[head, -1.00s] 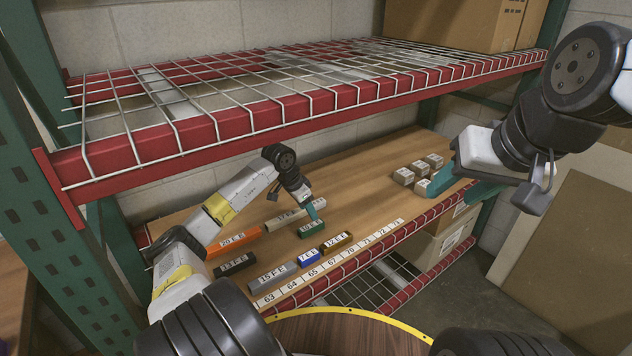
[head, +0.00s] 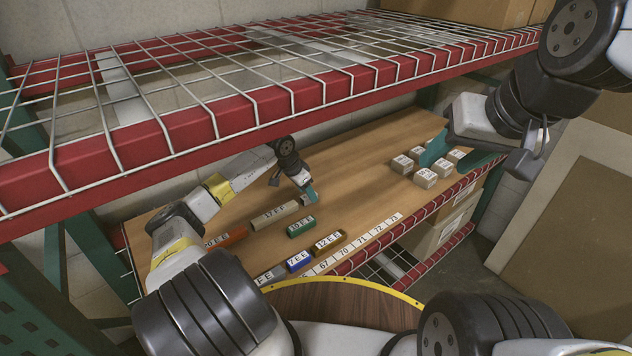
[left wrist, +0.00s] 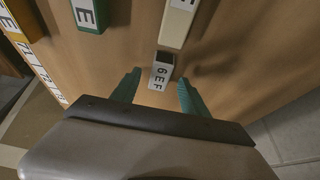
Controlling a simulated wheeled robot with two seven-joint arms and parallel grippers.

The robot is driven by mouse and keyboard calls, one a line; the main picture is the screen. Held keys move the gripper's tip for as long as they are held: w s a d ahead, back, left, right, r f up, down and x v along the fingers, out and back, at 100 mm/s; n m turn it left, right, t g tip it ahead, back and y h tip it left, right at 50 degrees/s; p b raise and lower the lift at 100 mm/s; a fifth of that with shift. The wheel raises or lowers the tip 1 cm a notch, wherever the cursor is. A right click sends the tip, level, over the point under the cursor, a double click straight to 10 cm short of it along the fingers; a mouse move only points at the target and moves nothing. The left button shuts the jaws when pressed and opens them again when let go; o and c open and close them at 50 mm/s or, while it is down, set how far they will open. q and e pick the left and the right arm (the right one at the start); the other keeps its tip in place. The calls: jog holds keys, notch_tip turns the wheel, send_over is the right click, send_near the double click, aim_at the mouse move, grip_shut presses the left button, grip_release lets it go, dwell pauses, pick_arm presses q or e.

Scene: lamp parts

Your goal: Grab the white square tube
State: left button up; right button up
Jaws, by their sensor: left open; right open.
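A short white square tube with black lettering (left wrist: 161,72) lies on the wooden shelf, in line with the end of a longer beige tube (head: 275,214). In the left wrist view it is between the teal fingers of my open left gripper (left wrist: 158,86), with a gap on each side. In the head view my left gripper (head: 308,192) covers most of this white tube. My right gripper (head: 452,160) is open and empty, over a group of small pale blocks (head: 427,178) at the shelf's right end.
A green block (head: 301,227), a brown block (head: 329,243), a blue block (head: 299,261) and an orange block (head: 229,237) lie nearby. A number strip (head: 345,253) runs along the front edge. A wire rack (head: 300,70) hangs above. The shelf's middle is clear.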

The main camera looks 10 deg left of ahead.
pick_arm(q)
jog(key=shift+x, duration=1.1)
grip_shut()
jog(key=shift+r, duration=0.2)
